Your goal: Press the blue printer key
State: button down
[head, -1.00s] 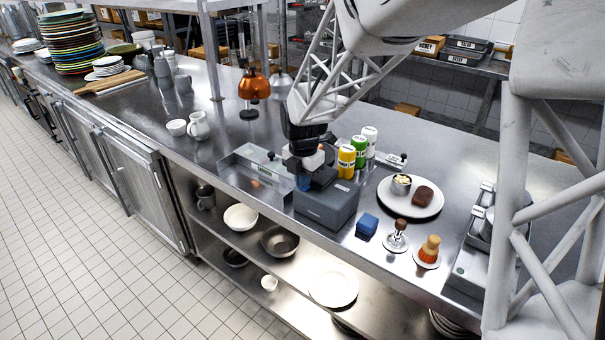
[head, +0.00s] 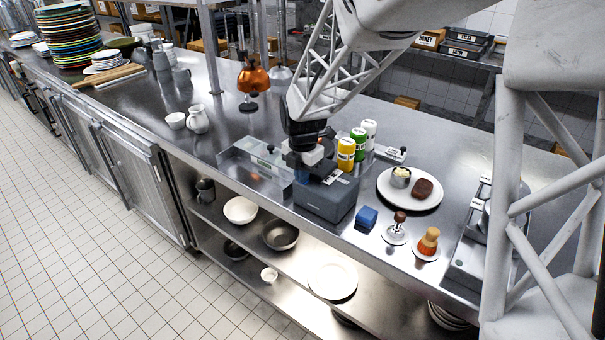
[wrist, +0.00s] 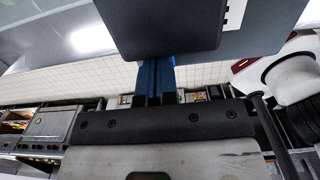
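The printer (head: 325,198) is a dark grey box near the front edge of the steel counter. A white label shows on its top. My gripper (head: 302,177) is low at the printer's left end, partly in front of it. In the wrist view the printer (wrist: 170,30) fills the top middle. My gripper's narrow blue fingers (wrist: 156,80) are side by side with almost no gap and nothing visible between them. Their tips meet the printer's edge in that view; I cannot tell whether they touch it.
A plate (head: 436,200) with food is further back. A clear tray (head: 240,165) is on the left.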

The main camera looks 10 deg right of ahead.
notch_tip(320, 180, up, 14)
dwell(0.7)
dwell(0.6)
jog(key=s+d+m+t, duration=0.1)
jog(key=s+d+m, duration=0.3)
jog(key=s+m, duration=0.9)
jog(key=s+d+f+m+t, duration=0.1)
jog(key=s+d+m, duration=0.3)
jog(key=s+m, duration=1)
jog(key=shift+s+d+f, duration=0.15)
jog(key=shift+s+d, duration=0.05)
jog(key=shift+s, duration=2.45)
dwell(0.7)
